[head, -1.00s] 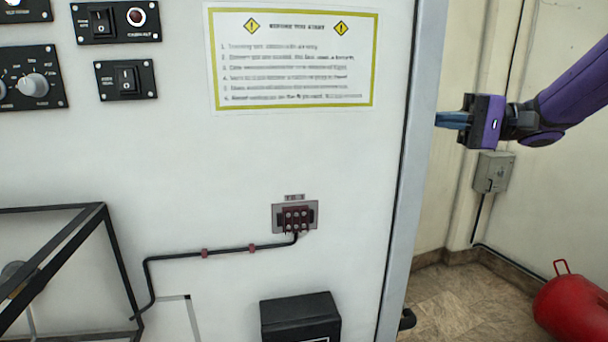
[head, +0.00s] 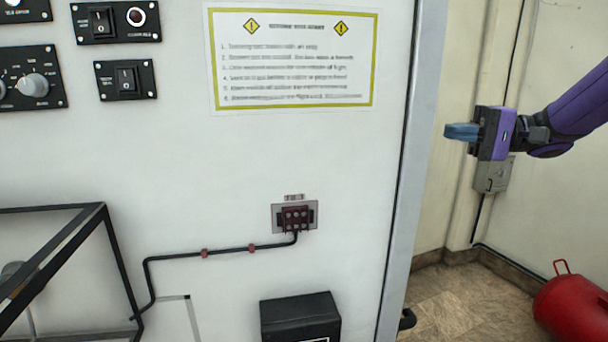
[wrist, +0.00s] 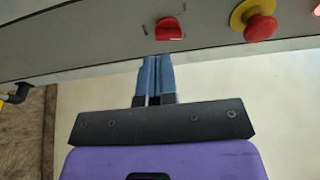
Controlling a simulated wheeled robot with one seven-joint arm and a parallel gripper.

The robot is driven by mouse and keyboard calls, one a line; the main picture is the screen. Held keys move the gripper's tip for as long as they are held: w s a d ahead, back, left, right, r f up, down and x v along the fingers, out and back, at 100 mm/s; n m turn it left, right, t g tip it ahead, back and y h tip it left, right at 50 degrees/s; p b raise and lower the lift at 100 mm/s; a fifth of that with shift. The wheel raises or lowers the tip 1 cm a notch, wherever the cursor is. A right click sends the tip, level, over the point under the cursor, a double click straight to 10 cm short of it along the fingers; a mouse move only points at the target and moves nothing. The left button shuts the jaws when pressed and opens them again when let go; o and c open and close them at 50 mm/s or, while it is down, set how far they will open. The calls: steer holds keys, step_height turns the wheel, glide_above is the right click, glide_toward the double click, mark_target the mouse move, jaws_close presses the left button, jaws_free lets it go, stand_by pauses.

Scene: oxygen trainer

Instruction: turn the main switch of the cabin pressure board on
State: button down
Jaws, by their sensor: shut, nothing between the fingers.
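My gripper (head: 448,132) is to the right of the white cabinet's right edge in the head view. Its blue fingers are shut and empty, pointing left. In the wrist view the shut fingertips (wrist: 156,58) lie just below a red knob (wrist: 169,30) on a grey panel face. The knob looks like a rotary switch with small marks around it; I cannot read them or tell its setting. A gap between fingertips and knob cannot be judged. The red knob is not visible in the head view.
A red mushroom button (wrist: 261,26) on a yellow base sits right of the knob, with another red part at the frame edge. In the head view, rocker switches (head: 127,80) are on the cabinet front.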

steer(key=shift+a+f, duration=0.1)
steer(key=s+a, duration=0.1)
steer(key=a, duration=0.5)
steer(key=shift+s+a, duration=0.15)
steer(key=shift+a, duration=0.15)
steer(key=shift+w+a+r, duration=0.1)
steer(key=shift+w+r, duration=0.1)
steer(key=shift+w, duration=0.25)
stand_by(1.0)
steer(key=shift+r, duration=0.8)
stand_by(0.5)
steer(key=shift+s, duration=0.15)
steer(key=d, duration=0.6)
steer(key=shift+w, duration=0.4)
